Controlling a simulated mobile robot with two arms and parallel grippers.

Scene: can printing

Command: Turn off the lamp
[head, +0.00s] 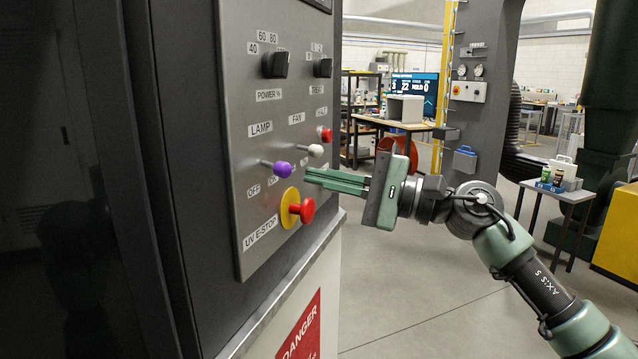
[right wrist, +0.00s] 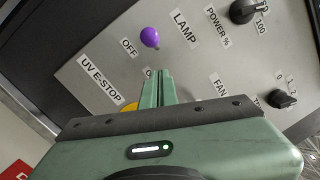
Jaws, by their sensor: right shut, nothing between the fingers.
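The lamp switch is a lever with a purple knob (head: 282,169) on the grey control panel (head: 245,90), under the LAMP label. In the right wrist view the purple knob (right wrist: 149,37) stands just beyond my fingertips, between the OFF and LAMP labels. The other position label is mostly hidden by my fingers. My right gripper (head: 307,178) is shut and empty, its fingertips close to the right of the purple knob in the head view. In the right wrist view my shut fingers (right wrist: 158,75) point toward the knob, apparently without touching it. My left gripper is not in view.
The white-knobbed fan lever (head: 316,151) is close above my fingers. The red UV E-STOP button (head: 307,209) on its yellow base sticks out just below them. Black rotary knobs (head: 276,64) are higher on the panel.

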